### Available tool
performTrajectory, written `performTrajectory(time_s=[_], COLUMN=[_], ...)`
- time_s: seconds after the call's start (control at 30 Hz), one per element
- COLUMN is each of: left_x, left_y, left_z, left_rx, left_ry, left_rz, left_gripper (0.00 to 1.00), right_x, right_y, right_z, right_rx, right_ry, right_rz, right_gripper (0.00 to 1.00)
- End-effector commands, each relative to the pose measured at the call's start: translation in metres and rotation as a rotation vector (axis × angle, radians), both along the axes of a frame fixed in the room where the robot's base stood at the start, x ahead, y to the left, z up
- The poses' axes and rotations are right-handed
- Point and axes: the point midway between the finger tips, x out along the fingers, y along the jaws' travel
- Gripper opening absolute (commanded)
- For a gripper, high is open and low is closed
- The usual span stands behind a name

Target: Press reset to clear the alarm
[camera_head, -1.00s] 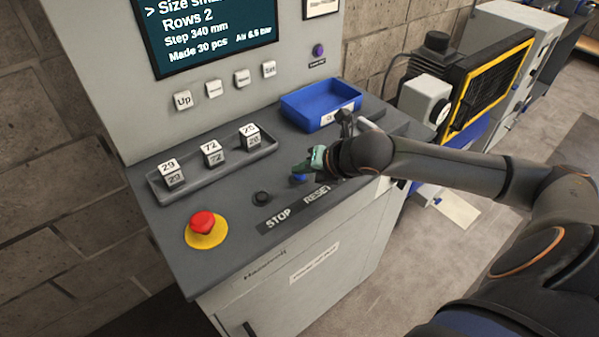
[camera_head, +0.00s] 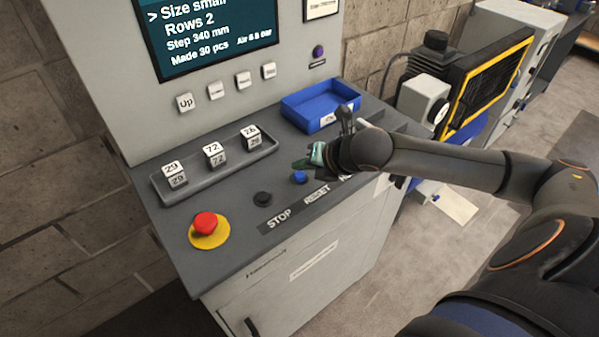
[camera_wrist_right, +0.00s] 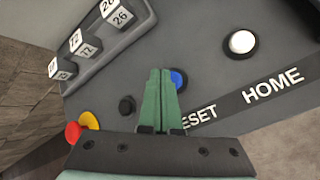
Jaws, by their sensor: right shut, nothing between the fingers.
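The blue reset button (camera_head: 300,177) stands on the sloped grey console top, above the printed word RESET (camera_head: 316,194). In the wrist view the blue button (camera_wrist_right: 178,79) shows just right of my fingertips, partly hidden behind them. My right gripper (camera_head: 303,163) is shut and empty, its green fingers just behind and above the button in the head view. In the wrist view the two fingers (camera_wrist_right: 161,75) lie together. Whether they touch the button cannot be told, though in the head view a gap seems to show. My left gripper is not in view.
A black stop button (camera_head: 263,199) and a red emergency stop (camera_head: 205,223) on a yellow base are to the left. A white button (camera_wrist_right: 242,42) is by HOME. A tray of numbered cubes (camera_head: 219,177) and a blue bin (camera_head: 318,118) stand behind.

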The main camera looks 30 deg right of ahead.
Motion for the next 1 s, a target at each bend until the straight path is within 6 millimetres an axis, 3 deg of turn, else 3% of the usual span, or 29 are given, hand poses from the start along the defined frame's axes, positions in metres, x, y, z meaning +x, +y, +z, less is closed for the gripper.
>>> performTrajectory(time_s=[0.37, 0.6, 1.0], left_x=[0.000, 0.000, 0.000], left_y=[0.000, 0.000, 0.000], left_z=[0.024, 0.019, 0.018], left_rx=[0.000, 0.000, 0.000], left_ry=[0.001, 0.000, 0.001], left_rz=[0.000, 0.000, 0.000], left_gripper=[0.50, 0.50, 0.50], right_x=[0.000, 0.001, 0.000], right_y=[0.000, 0.000, 0.000], right_z=[0.032, 0.049, 0.050], right_rx=[-0.002, -0.001, 0.000], right_ry=[-0.001, -0.003, -0.001], right_rz=[-0.001, 0.000, -0.001], right_gripper=[0.00, 0.00, 0.00])
